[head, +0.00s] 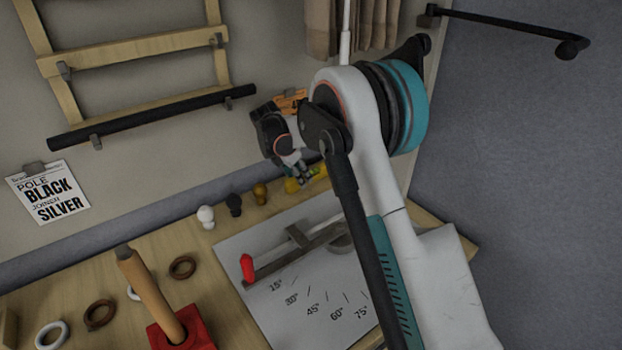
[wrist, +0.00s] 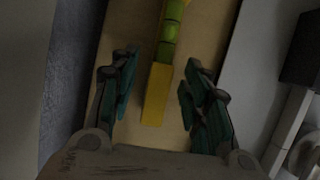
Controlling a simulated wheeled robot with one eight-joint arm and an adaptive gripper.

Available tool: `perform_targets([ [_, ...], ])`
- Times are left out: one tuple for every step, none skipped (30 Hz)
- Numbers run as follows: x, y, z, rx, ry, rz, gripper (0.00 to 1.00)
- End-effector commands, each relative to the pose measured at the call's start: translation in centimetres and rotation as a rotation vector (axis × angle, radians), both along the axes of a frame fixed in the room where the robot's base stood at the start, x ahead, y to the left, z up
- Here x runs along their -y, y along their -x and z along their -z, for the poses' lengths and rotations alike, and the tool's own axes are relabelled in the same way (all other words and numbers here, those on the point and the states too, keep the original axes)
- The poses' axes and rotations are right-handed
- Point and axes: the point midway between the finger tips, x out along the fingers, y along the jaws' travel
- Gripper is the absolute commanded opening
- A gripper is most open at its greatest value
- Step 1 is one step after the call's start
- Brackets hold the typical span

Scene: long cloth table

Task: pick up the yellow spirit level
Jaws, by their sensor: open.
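The yellow spirit level (wrist: 156,92) lies on the table in the wrist view, a long yellow bar with green vial sections toward the top of the picture. My gripper (wrist: 159,95) is open, with one teal finger on each side of the level and a gap to both. In the head view my gripper (head: 300,172) is low at the back of the table, beyond the grey board. Only a small yellow part of the level (head: 319,173) shows there, partly hidden by my arm and gripper.
A grey angle board (head: 290,315) with a red-handled tool (head: 247,268) lies in front. White (head: 206,217), black (head: 234,205) and yellow (head: 260,193) knobs line the back. A wooden pole (head: 150,293) leans in a red block (head: 198,330), near several rings. The wall is close behind.

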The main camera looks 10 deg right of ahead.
Motion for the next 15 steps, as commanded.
perform_targets([
  [0.6,-0.3,0.1,0.0,0.0,0.002,0.43],
  [1.0,-0.4,0.2,0.0,0.0,0.002,0.43],
  [1.6,-0.7,0.2,0.0,0.0,0.003,0.43],
  [2.0,-0.9,0.2,0.0,0.0,0.004,0.43],
  [2.5,-1.1,0.3,0.0,0.0,0.004,0.43],
  [3.1,-1.4,0.3,-0.001,0.0,0.004,0.43],
  [3.5,-1.6,0.2,-0.001,0.0,0.004,0.43],
  [4.0,-1.8,0.2,-0.001,0.0,0.004,0.43],
  [4.0,-1.9,0.8,0.0,0.0,0.001,0.43],
  [4.0,-1.9,1.0,0.0,0.0,0.001,0.43],
  [4.1,-1.9,1.2,0.0,0.0,0.001,0.43],
  [4.1,-1.9,1.2,0.0,0.0,0.001,0.43],
  [4.1,-1.9,1.2,0.0,0.0,0.001,0.43],
  [4.1,-1.9,1.2,0.0,0.0,0.001,0.43],
  [4.1,-1.9,1.2,0.0,0.0,0.001,0.43],
])
